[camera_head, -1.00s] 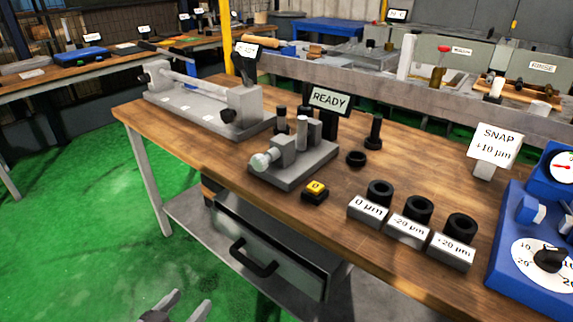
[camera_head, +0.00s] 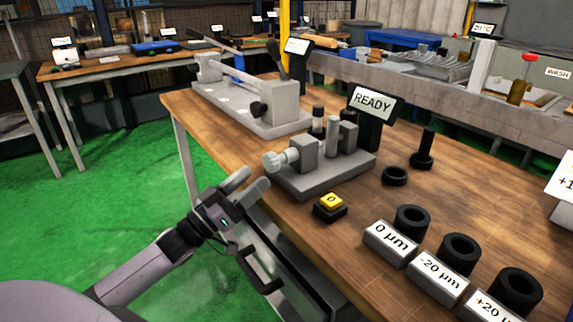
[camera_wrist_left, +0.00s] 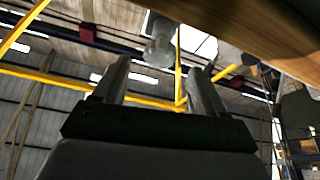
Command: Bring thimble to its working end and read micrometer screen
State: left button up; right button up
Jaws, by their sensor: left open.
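The micrometer fixture (camera_head: 322,176) stands on the wooden bench, a grey base with upright blocks. Its light round thimble (camera_head: 275,161) sticks out at the left end, towards the bench edge. The micrometer screen (camera_head: 372,103) behind it reads READY. My left gripper (camera_head: 250,182) is open and empty, just below and to the left of the thimble, apart from it. In the left wrist view the gripper (camera_wrist_left: 160,70) points up, and the thimble (camera_wrist_left: 160,48) shows beyond the fingertips, between them. My right gripper is out of view.
A yellow button (camera_head: 331,203) sits in front of the fixture. A longer grey device (camera_head: 270,104) is behind. The bench edge (camera_wrist_left: 255,35) hangs close above the left gripper.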

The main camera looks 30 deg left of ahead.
aim_at(267, 166)
pick_arm(q)
jog(key=shift+x, duration=3.35)
jog(key=c, duration=1)
